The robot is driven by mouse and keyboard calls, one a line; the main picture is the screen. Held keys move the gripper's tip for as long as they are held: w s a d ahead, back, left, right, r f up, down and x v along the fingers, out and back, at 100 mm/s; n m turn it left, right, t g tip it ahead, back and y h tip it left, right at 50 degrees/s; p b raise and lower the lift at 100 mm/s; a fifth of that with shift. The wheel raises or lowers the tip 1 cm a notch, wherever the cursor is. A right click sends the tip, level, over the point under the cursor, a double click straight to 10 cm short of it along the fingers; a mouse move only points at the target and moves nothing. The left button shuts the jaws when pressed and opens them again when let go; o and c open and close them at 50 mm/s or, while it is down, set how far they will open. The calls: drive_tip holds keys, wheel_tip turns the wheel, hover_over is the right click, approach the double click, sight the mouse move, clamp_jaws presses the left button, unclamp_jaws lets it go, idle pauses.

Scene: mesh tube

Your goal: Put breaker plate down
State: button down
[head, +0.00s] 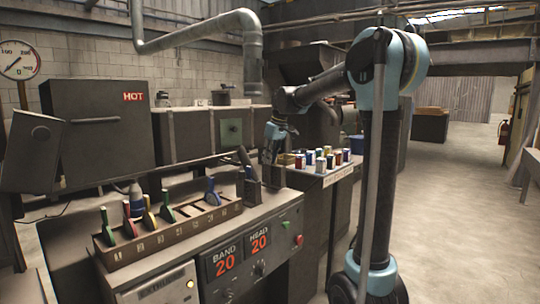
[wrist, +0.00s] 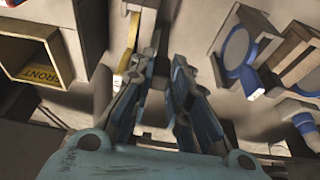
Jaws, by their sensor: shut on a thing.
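My gripper (head: 268,152) hangs pointing down, right of the rack of coloured handles and left of the shelf of small jars. In the wrist view its two dark fingers (wrist: 166,62) reach forward with a narrow gap between them. My gripper is shut on the breaker plate, but the plate itself is not clearly visible between the fingers. A yellow-edged piece (wrist: 130,45) shows beside the left finger; I cannot tell whether it is touched. A blue-rimmed round piece (wrist: 238,50) with a blue tab stands to the right.
The numbered rack (head: 150,240) holds several coloured handles. A shelf of small jars (head: 335,175) lies right of my gripper. The control panel (head: 245,255) is in front. In the wrist view, a box marked FRONT (wrist: 62,50) is at left.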

drive_tip(key=shift+f, duration=1.2)
drive_tip(key=c, duration=1.5)
unclamp_jaws()
drive_tip(key=shift+c, duration=0.2)
drive_tip(key=v, duration=1.2)
drive_tip(key=s+d+f+m+h, duration=0.1)
drive_tip(key=s+d+f+m, duration=0.1)
drive_tip(key=s+d+f, duration=0.6)
drive_tip(key=s+d+f+m, duration=0.35)
drive_tip(key=s+d, duration=0.25)
drive_tip(key=s, duration=0.4)
drive_tip(key=s+d+f+m, duration=0.2)
drive_tip(key=s+d+f, duration=0.2)
drive_tip(key=s+f, duration=0.5)
drive_tip(key=s+d+f+m+h, duration=0.1)
drive_tip(key=s+d+f+m, duration=0.1)
drive_tip(key=s+f, duration=0.7)
wheel_tip(320, 180, down, 4)
drive_tip(key=shift+s+d+m+h, duration=0.3)
drive_tip(key=shift+s+d+m, duration=0.05)
drive_tip(key=shift+d, duration=0.55)
